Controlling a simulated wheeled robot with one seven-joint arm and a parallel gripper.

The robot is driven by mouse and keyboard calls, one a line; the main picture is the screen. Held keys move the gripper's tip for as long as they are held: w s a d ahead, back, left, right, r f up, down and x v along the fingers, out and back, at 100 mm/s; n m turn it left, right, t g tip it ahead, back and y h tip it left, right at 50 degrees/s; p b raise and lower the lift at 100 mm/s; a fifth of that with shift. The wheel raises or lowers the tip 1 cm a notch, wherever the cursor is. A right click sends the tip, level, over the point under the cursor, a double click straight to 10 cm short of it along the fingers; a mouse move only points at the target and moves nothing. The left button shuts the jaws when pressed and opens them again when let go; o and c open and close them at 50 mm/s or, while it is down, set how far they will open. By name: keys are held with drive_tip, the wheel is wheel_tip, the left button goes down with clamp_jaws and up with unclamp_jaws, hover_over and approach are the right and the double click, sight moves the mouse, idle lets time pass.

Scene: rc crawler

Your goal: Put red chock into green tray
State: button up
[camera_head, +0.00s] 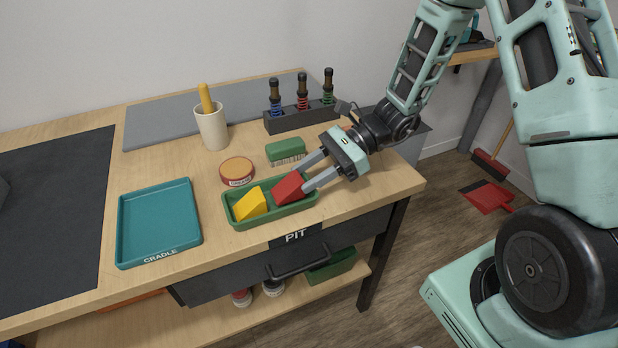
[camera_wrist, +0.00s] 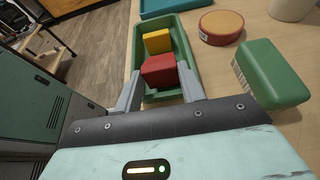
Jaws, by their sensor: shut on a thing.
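The red chock (camera_head: 288,188) is a wedge between the two fingers of my gripper (camera_head: 312,177), which is shut on it. It is at the right part of the green tray (camera_head: 237,224), low and within its rim outline. I cannot tell whether it touches the tray floor. A yellow chock (camera_head: 251,204) lies in the left part of the same tray. In the wrist view, the red chock (camera_wrist: 158,71) sits between my fingertips (camera_wrist: 160,84), with the yellow chock (camera_wrist: 157,41) beyond it inside the green tray (camera_wrist: 187,50).
A teal cradle tray (camera_head: 158,225) stands to the left. A round grease tin (camera_head: 237,171), a green brush (camera_head: 286,150), a cup (camera_head: 212,130) and a rack of shock absorbers (camera_head: 302,115) stand behind. The bench's front edge is close to the green tray.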

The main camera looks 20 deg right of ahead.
drive_tip(key=shift+f, duration=0.45)
drive_tip(key=shift+f, duration=0.4)
drive_tip(key=o, duration=0.8)
drive_tip(key=shift+f, duration=0.1)
drive_tip(key=shift+c, duration=0.2)
drive_tip(key=shift+d, duration=0.1)
